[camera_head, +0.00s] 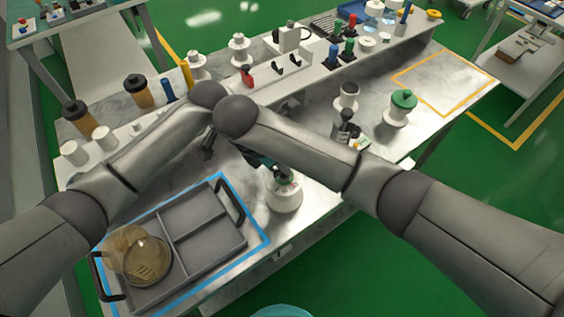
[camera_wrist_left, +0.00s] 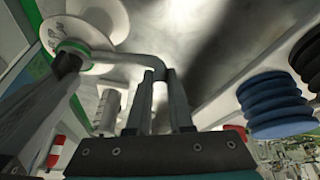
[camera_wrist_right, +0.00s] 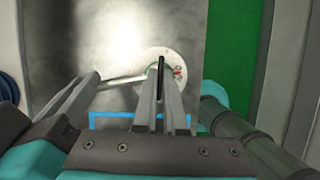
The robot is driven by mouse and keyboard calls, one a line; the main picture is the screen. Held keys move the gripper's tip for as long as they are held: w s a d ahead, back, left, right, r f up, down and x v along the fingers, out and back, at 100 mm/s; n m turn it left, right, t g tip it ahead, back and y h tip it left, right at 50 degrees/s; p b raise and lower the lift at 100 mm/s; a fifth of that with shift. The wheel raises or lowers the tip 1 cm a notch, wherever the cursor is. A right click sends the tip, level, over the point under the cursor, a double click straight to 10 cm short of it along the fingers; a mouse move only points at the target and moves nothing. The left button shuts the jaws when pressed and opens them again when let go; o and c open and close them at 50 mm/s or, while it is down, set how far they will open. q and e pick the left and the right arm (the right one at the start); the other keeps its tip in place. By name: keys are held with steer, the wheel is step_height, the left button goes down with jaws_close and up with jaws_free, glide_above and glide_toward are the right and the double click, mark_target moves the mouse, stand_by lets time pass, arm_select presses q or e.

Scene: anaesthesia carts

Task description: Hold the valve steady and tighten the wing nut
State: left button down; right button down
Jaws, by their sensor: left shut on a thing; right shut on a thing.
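The valve (camera_head: 285,197) stands upright near the front edge of the bench, with a white round body. In the right wrist view its round top (camera_wrist_right: 163,60) shows red marks. My right gripper (camera_wrist_right: 166,66) is shut on a thin dark piece on top that looks like the wing nut (camera_wrist_right: 160,74). In the left wrist view a grey bent bar (camera_wrist_left: 118,60) runs out from the white flange (camera_wrist_left: 85,28) with a green ring. My left gripper (camera_wrist_left: 162,80) is shut on this bar. In the head view my crossed arms hide most of the left gripper.
The yellow-outlined area (camera_head: 440,80) is empty.

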steer(key=c, duration=1)
jaws_free()
steer(key=shift+v, duration=6)
